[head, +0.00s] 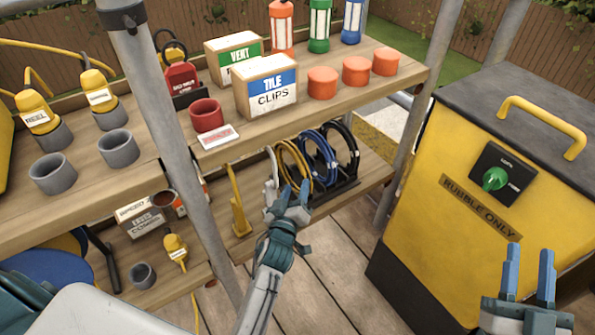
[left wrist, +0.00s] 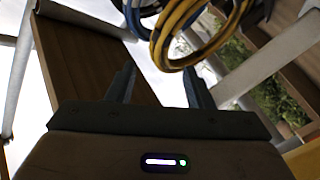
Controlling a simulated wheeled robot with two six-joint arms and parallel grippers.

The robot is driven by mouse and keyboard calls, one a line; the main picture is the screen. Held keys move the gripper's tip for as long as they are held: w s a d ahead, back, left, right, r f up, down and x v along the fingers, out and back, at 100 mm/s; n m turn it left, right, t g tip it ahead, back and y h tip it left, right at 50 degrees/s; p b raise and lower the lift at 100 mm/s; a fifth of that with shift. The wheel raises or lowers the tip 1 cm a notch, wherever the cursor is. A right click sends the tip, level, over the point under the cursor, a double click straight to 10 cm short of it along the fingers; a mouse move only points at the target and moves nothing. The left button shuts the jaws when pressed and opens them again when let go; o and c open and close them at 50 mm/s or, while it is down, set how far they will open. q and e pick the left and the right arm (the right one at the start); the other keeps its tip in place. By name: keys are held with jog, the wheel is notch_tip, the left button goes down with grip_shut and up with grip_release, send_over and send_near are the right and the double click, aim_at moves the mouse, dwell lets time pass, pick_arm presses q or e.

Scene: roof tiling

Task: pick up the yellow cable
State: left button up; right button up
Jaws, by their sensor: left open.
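The yellow cable (head: 281,158) is a coil hanging on a black rack on the lower shelf, beside the blue cable (head: 318,148) and the black cable (head: 346,140). My left gripper (head: 294,190) is open in front of the yellow coil's lower part and hides some of it in the head view. In the left wrist view the yellow coil (left wrist: 167,45) hangs beyond and above the open fingers (left wrist: 160,85), with nothing between them. A blue coil (left wrist: 132,18) shows behind it. My right gripper (head: 529,268) is open and empty at the lower right.
A grey post (head: 170,120) stands left of my left arm. A yellow rubble bin (head: 430,210) stands at the right.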

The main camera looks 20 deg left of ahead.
aim_at(303, 173)
pick_arm(q)
jog(key=w, duration=0.3)
jog(key=shift+w+a+f, duration=0.1)
jog(key=shift+w+a, duration=0.05)
jog(key=shift+w, duration=0.05)
jog(key=shift+w+f+b, duration=0.2)
jog(key=shift+w+b, duration=0.25)
jog(key=shift+w, duration=2.25)
pick_arm(e)
jog(key=r+t, duration=0.1)
jog(key=s+r+t, duration=0.1)
jog(key=r, duration=0.1)
jog(key=s+r+n+t+y, duration=0.1)
jog(key=shift+s+r, duration=0.1)
jog(key=shift+r, duration=0.3)
pick_arm(q)
jog(key=shift+c, duration=0.5)
grip_shut()
jog(key=shift+r, duration=0.1)
